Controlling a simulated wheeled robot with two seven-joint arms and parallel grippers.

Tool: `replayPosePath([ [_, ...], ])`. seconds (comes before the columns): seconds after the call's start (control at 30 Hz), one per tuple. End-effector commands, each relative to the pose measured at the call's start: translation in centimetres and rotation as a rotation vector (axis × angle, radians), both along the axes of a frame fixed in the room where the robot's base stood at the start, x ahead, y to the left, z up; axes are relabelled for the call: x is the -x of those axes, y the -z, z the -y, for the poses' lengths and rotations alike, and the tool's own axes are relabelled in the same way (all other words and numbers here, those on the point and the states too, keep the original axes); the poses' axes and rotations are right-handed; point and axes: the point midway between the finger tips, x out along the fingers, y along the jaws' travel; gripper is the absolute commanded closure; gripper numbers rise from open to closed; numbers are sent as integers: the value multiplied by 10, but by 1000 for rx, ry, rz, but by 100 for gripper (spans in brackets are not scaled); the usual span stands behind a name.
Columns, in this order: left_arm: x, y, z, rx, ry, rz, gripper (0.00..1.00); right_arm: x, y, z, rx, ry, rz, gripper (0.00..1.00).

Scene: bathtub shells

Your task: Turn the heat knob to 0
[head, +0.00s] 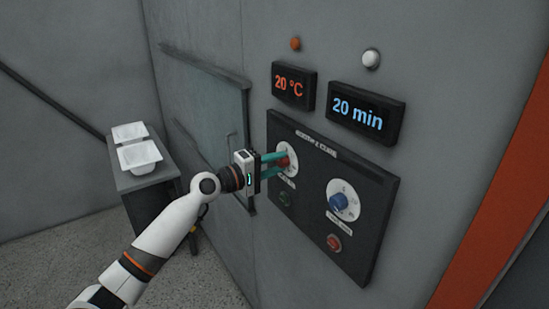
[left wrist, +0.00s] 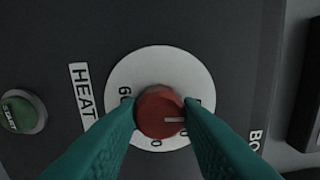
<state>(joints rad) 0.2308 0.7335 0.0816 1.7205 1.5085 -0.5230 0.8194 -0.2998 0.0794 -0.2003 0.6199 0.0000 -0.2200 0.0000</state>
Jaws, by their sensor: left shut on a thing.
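The red heat knob (left wrist: 160,112) sits on a white round dial in the left wrist view, beside the label HEAT. Its white pointer line points to the right in that view, toward a number partly hidden by a finger. My left gripper (left wrist: 161,115) has its teal fingers shut on the knob, one on each side. In the head view the left gripper (head: 283,164) reaches the upper left dial of the dark panel (head: 312,225). The orange display (head: 293,86) above reads 20 °C. My right gripper is not in view.
A blue knob (head: 338,202) on a second dial is to the right. A green button (head: 285,199) and a red button (head: 334,243) lie below the dials. The blue display (head: 366,111) reads 20 min. White shells (head: 139,155) rest on a grey stand at the left.

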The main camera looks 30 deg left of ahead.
Motion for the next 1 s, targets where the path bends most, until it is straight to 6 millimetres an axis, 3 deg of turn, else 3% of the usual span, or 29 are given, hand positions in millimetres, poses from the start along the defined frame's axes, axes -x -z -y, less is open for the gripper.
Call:
replayPosePath([
  [0.73, 0, -5, -2, 79, -5, -21, 91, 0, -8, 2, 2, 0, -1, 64],
  [0.77, 0, -5, -2, 79, -5, -21, 63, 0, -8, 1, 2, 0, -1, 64],
  [0.8, 0, -4, -2, 79, -4, -21, 57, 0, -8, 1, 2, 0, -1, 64],
  [0.87, 0, -4, -2, 78, -4, -22, 47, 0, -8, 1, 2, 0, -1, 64],
  [1.0, 0, -2, -1, 77, -3, -26, 46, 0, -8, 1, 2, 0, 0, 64],
])
